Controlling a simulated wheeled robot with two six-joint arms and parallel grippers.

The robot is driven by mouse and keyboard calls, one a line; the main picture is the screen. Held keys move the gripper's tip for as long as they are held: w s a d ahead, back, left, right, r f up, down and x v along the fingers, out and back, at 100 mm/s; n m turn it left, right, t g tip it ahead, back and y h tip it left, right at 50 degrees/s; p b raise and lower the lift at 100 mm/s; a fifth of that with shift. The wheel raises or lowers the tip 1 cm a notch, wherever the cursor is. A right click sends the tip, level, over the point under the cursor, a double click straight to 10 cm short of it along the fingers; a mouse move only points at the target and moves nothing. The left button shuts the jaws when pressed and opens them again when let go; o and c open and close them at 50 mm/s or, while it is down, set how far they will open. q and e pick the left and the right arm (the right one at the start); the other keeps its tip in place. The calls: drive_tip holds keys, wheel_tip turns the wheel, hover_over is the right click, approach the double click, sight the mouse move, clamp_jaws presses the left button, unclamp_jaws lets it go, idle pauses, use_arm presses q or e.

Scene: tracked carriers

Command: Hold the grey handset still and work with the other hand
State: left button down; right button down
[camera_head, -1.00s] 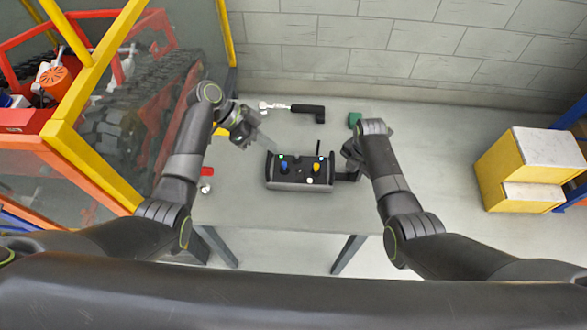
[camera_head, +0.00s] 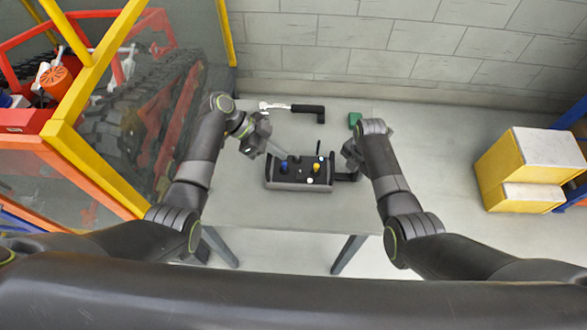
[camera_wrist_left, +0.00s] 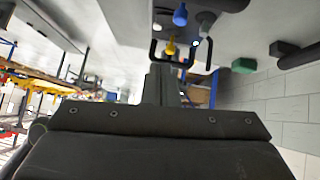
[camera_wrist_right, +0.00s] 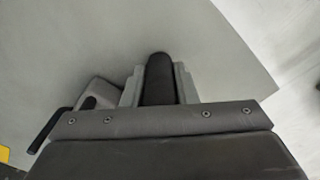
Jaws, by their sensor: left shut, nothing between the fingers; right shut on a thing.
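The grey handset (camera_head: 300,185) lies on the table, its black top carrying a blue lever (camera_head: 284,168), a yellow lever (camera_head: 316,168) and a small white knob. My right gripper (camera_head: 352,172) is at the handset's right side, shut on its black side handle (camera_wrist_right: 160,82), which shows between the fingers in the right wrist view. My left gripper (camera_head: 282,154) is shut and empty, with its fingertips just above the handset's far left edge. In the left wrist view, the shut fingers (camera_wrist_left: 165,75) appear below the yellow lever (camera_wrist_left: 170,48); the blue lever (camera_wrist_left: 180,15) is higher up. Contact cannot be told.
On the grey table (camera_head: 260,212), a black-handled tool (camera_head: 308,109) lies behind the handset. A green block (camera_head: 354,118) is at the back right. Yellow boxes (camera_head: 504,172) stand right of the table, and a yellow-framed enclosure (camera_head: 95,165) stands close on the left.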

use_arm(q)
hover_over(300, 175)
drive_tip(key=a, duration=0.2)
drive_tip(key=f, duration=0.4)
drive_tip(key=shift+d, duration=0.2)
wheel_tip(300, 175, down, 2)
drive_tip(key=shift+f, duration=0.15)
drive_tip(key=shift+s+a+f, duration=0.1)
drive_tip(key=shift+s+f, duration=0.05)
drive_tip(key=shift+f, duration=0.7)
